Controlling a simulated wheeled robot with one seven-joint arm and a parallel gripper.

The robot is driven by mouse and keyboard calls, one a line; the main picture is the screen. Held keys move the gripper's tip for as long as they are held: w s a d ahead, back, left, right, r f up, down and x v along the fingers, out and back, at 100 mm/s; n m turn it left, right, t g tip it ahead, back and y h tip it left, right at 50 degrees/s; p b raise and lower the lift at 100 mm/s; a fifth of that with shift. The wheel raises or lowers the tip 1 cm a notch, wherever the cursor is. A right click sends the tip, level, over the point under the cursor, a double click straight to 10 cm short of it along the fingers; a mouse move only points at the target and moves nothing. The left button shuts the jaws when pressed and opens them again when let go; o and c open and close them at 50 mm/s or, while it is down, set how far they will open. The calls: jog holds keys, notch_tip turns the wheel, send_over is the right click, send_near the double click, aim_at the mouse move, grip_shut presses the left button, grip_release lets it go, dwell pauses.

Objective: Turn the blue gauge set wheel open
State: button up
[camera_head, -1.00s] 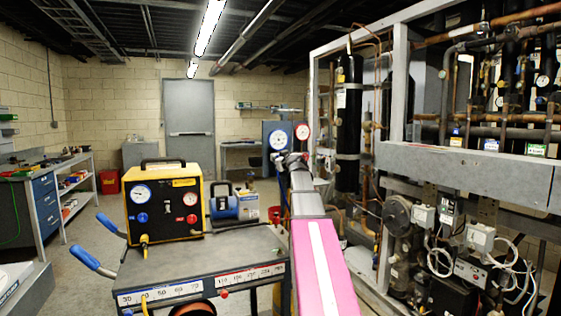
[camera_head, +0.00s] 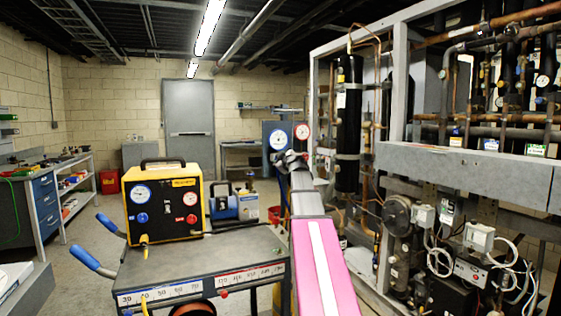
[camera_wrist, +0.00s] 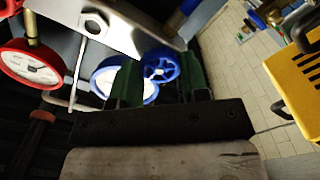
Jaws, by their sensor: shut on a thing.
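The blue gauge set wheel (camera_wrist: 160,66) is a small spoked handwheel, seen between the two green fingers of my gripper (camera_wrist: 163,78) in the wrist view. My gripper is shut on it. The blue-rimmed gauge (camera_wrist: 108,76) is just left of the wheel, partly hidden behind a finger. The red-rimmed gauge (camera_wrist: 33,64) is farther left. In the head view, my gripper (camera_head: 290,160) is at the gauge set, below the blue gauge (camera_head: 278,139) and the red gauge (camera_head: 302,131). The wheel is hidden there by my gripper.
A grey metal bracket (camera_wrist: 110,22) with a nut crosses above the wheel in the wrist view. A yellow machine (camera_head: 165,200) stands on a dark cart (camera_head: 215,262) left of my arm. The pipe rack (camera_head: 465,172) is on the right.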

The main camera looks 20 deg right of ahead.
jog(key=o, duration=0.9)
jog(key=shift+s, duration=0.1)
jog(key=s, duration=1)
jog(key=shift+s+d+f, duration=0.1)
jog(key=shift+s+d, duration=0.05)
jog(key=shift+s, duration=0.15)
